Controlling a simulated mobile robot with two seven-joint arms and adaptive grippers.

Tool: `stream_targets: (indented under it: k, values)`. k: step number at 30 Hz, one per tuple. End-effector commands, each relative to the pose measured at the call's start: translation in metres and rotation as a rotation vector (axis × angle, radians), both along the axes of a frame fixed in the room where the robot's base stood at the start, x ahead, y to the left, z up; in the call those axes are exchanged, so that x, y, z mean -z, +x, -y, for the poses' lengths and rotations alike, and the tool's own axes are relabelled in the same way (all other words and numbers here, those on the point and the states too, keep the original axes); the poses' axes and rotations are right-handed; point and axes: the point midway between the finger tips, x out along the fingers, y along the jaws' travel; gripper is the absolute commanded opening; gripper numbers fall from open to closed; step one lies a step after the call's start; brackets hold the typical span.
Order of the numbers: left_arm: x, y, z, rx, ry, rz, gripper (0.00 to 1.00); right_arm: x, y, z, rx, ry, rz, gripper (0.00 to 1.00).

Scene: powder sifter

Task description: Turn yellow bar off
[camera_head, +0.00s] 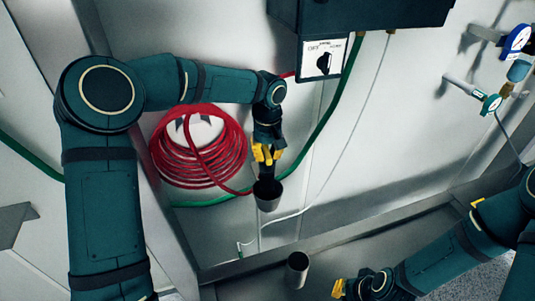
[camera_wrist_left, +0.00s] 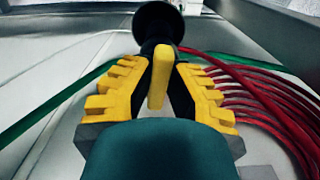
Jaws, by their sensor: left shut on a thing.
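A slim yellow bar (camera_wrist_left: 158,78) stands between the yellow finger pads of my left gripper (camera_wrist_left: 160,95) in the left wrist view. The fingers are shut on it. A dark round cup-like end (camera_wrist_left: 157,18) lies just beyond it. In the head view my left gripper (camera_head: 267,154) points down near the wall, and the same dark cup-like end (camera_head: 267,200) shows just below the fingers. The bar itself is hard to tell from the yellow fingers there. My right gripper (camera_head: 340,289) is low in the head view, with its fingers partly hidden.
A coiled red hose (camera_head: 199,177) hangs on the wall beside my left gripper. A dark control box with a knob (camera_head: 323,62) is above. A grey cup (camera_head: 297,268) stands below on the ledge. Gauges (camera_head: 515,40) and a green hose (camera_head: 325,115) are on the wall.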

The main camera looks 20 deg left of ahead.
Motion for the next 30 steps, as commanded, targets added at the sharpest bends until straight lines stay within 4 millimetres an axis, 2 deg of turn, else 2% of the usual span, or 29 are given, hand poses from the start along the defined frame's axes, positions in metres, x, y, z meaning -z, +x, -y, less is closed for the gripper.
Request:
stream_targets:
  k: [8, 16, 30]
  values:
    - [0.003, 0.0, 0.001, -0.153, 0.002, 0.0, 0.0, 0.014, 0.0, 0.0, 0.002, -0.001, 0.0, 0.0]
    - [0.003, 0.002, 0.003, -0.4, 0.002, 0.0, 0.0, 0.029, 0.0, -0.001, 0.002, -0.004, 0.0, 0.0]
    - [0.002, 0.004, 0.004, -0.848, 0.002, -0.002, 0.0, 0.037, 0.001, -0.001, 0.002, -0.006, -0.001, 0.0]
